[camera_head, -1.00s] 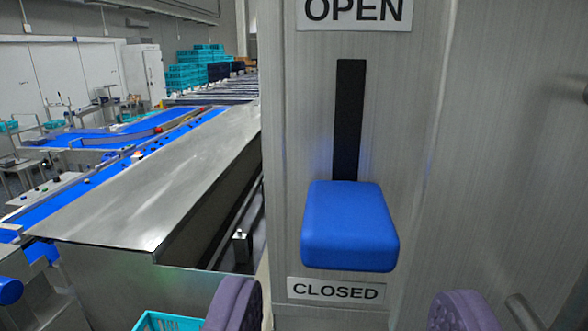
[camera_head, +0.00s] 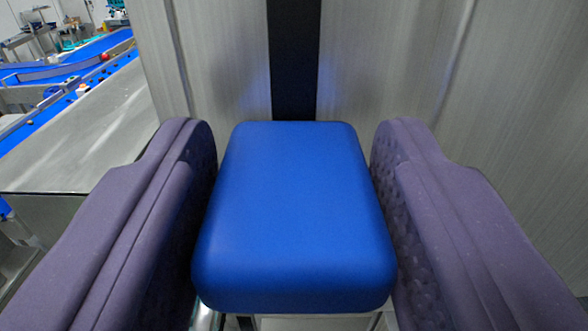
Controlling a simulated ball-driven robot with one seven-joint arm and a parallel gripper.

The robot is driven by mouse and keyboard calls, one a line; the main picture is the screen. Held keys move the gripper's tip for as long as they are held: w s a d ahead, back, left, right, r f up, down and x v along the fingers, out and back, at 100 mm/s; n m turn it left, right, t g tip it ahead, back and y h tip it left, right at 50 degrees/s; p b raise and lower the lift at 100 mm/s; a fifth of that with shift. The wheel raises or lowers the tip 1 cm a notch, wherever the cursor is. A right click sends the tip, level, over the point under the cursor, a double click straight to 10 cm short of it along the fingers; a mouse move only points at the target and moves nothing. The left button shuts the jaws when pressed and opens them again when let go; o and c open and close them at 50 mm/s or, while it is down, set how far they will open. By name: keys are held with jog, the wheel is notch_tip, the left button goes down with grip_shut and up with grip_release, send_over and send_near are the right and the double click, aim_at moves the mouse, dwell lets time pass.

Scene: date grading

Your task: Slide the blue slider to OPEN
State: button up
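The blue slider (camera_head: 294,215) is a rounded block in the middle of the view, on a dark vertical slot (camera_head: 294,60) in a grey metal panel. My gripper (camera_head: 294,150) has two purple padded fingers, one on the left and one on the right of the slider. The fingers stand around it, with a narrow strip of panel showing on each side near the fingertips. Contact lower down cannot be told. The OPEN label is out of view. Only a sliver of a pale plate shows below the slider, and the CLOSED lettering is hidden.
The bare metal panel (camera_head: 390,70) spreads on both sides of the slot. At the left stand a steel ledge (camera_head: 110,110) and a blue conveyor (camera_head: 95,47) with small items. The slot above the slider is clear.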

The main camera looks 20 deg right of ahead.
aim_at(291, 244)
grip_shut()
notch_tip(291, 244, up, 7)
jog(key=p, duration=0.4)
jog(key=shift+f, duration=0.2)
jog(key=o, duration=0.6)
grip_release()
jog(key=shift+s+a+f, duration=0.1)
jog(key=shift+f, duration=0.05)
jog(key=shift+s+a+b, duration=0.1)
jog(key=shift+s+b, duration=0.2)
jog(key=shift+s, duration=0.05)
jog(key=b+v, duration=0.1)
jog(key=v, duration=0.6)
jog(key=shift+w+b, duration=0.1)
jog(key=shift+b, duration=0.25)
